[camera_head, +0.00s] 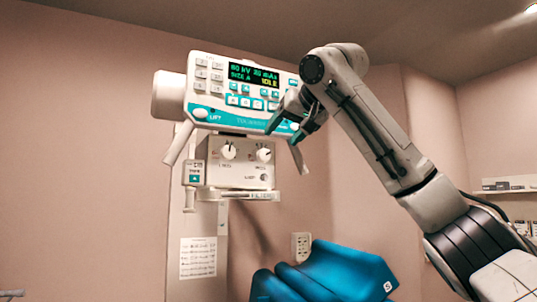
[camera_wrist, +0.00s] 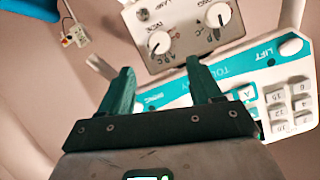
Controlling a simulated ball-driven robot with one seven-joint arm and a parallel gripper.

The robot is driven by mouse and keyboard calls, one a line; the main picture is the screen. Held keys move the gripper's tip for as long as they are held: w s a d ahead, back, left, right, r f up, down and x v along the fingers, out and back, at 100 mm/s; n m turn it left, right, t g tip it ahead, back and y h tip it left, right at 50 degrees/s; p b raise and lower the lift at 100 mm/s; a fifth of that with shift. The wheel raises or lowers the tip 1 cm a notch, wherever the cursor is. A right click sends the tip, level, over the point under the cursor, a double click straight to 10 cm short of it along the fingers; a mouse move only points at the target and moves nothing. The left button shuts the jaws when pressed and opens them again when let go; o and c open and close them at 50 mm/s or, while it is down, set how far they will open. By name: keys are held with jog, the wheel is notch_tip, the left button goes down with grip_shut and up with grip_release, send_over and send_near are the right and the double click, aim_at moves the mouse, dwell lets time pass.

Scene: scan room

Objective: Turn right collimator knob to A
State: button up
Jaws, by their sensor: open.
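The collimator box (camera_head: 240,172) is a pale box under the control panel, with two white round knobs on its front. The right knob (camera_head: 263,155) also shows in the wrist view (camera_wrist: 158,42), where the picture is turned over and it lies left of the other knob. Letters, including A, B and C, are printed near it; its exact setting is too small to read surely. The left knob (camera_head: 229,151) shows at upper right in the wrist view (camera_wrist: 218,14). My gripper (camera_head: 292,122) is open and empty in front of the panel's lower right. Its fingertips (camera_wrist: 160,75) point towards the right knob, apart from it.
The control panel (camera_head: 218,88) with screen and buttons is just above the box, close to my gripper. Slanting handles (camera_head: 179,143) flank the box. A blue padded seat (camera_head: 325,275) stands below right. A wall outlet (camera_head: 301,246) is behind. The space below the box looks clear.

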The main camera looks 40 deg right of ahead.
aim_at(265, 154)
jog(key=p+x, duration=0.2)
jog(key=x, duration=0.8)
jog(key=shift+p, duration=0.35)
jog(key=shift+s, duration=0.1)
jog(key=shift+c, duration=0.2)
jog(key=c, duration=1)
